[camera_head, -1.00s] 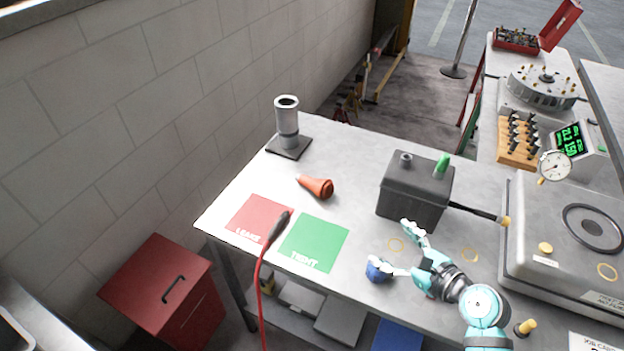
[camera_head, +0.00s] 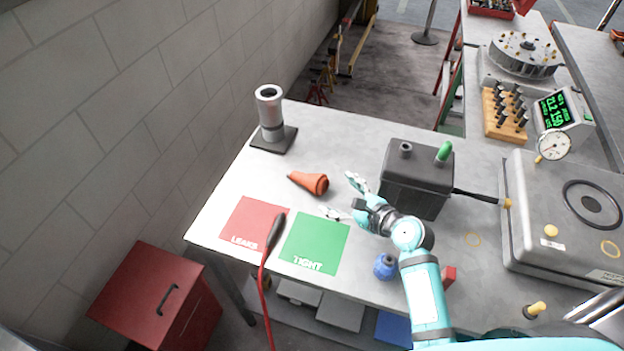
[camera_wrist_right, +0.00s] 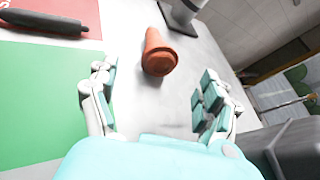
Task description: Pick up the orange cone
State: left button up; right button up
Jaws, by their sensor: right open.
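The orange cone (camera_head: 309,183) lies on its side on the grey bench, its narrow end pointing left and its wide end to the right in the head view. In the right wrist view the cone (camera_wrist_right: 159,55) lies ahead, between the lines of the two fingers. My right gripper (camera_head: 343,198) is open and empty, just to the right of and nearer than the cone, not touching it. Its spread fingers (camera_wrist_right: 155,100) show in the wrist view. My left gripper is not in view.
A dark grey box (camera_head: 416,182) with a green knob stands close right of my right gripper. A red mat (camera_head: 252,218) and a green mat (camera_head: 316,243) lie in front, with a black-handled red-corded probe (camera_head: 277,232). A metal cylinder (camera_head: 270,113) stands behind. A blue object (camera_head: 385,266) sits nearer.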

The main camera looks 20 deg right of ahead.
aim_at(324, 186)
jog(key=x, duration=0.4)
jog(key=shift+w+f, duration=0.1)
jog(key=shift+w, duration=0.1)
jog(key=x, duration=0.4)
jog(key=shift+d+f, duration=0.15)
jog(key=shift+f, duration=0.15)
jog(key=shift+c, duration=0.5)
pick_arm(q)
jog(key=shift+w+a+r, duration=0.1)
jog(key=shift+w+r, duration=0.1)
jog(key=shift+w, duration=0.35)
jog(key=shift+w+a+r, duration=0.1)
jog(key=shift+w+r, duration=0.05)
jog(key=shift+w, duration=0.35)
pick_arm(e)
jog(key=c, duration=1.2)
